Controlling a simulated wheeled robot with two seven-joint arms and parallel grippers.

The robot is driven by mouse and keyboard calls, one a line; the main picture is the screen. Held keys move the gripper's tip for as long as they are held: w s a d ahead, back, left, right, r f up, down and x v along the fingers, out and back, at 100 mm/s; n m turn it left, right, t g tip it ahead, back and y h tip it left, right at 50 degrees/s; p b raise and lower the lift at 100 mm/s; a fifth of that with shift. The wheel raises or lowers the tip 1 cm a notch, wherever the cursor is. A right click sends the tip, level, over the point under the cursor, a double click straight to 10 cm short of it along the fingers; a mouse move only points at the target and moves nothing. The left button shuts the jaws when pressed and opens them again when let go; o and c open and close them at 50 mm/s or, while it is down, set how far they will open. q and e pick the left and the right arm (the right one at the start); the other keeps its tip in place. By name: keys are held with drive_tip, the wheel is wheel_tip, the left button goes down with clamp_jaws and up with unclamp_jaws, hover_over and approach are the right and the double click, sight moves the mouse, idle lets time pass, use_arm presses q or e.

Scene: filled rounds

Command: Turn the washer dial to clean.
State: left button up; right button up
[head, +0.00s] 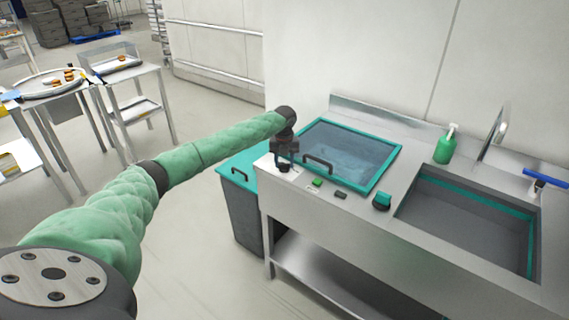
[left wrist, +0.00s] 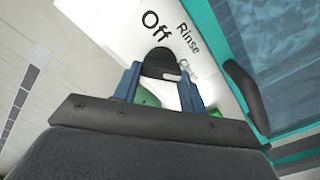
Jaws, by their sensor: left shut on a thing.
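The washer (head: 379,178) is a steel counter unit with a teal-framed glass lid (head: 350,150). My left gripper (head: 284,166) is at the left end of its front panel. In the left wrist view its two blue fingers (left wrist: 160,88) are shut on the sides of the black dial (left wrist: 159,62). The dial has a white mark on its right side, toward a small label that reads like "Clean" and is partly hidden. The labels "Off" and "Rinse" lie above it in the picture. In the head view my gripper mostly hides the dial. My right gripper is not in view.
A dark lid handle (head: 318,162) is close beside my gripper. A green button (head: 317,182), a dark switch (head: 340,195) and a teal knob (head: 382,201) line the front edge. A sink (head: 460,222) and green bottle (head: 445,146) are right; a teal-lidded bin (head: 240,185) stands left.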

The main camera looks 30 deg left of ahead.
sight(284, 163)
use_arm(q)
drive_tip(key=shift+w+a+r+m, duration=0.1)
drive_tip(key=shift+r+m, duration=0.1)
drive_tip(key=shift+m, duration=0.5)
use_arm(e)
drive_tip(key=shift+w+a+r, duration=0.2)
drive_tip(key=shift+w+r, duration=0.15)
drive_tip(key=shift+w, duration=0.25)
use_arm(q)
drive_tip(key=o, duration=1)
drive_tip(key=shift+r+b, duration=0.2)
drive_tip(key=shift+b, duration=0.2)
drive_tip(key=shift+r, duration=0.5)
wheel_tip(284, 163, up, 4)
drive_tip(key=shift+r+b, duration=0.25)
drive_tip(key=shift+b, duration=0.85)
drive_tip(key=shift+r, duration=0.85)
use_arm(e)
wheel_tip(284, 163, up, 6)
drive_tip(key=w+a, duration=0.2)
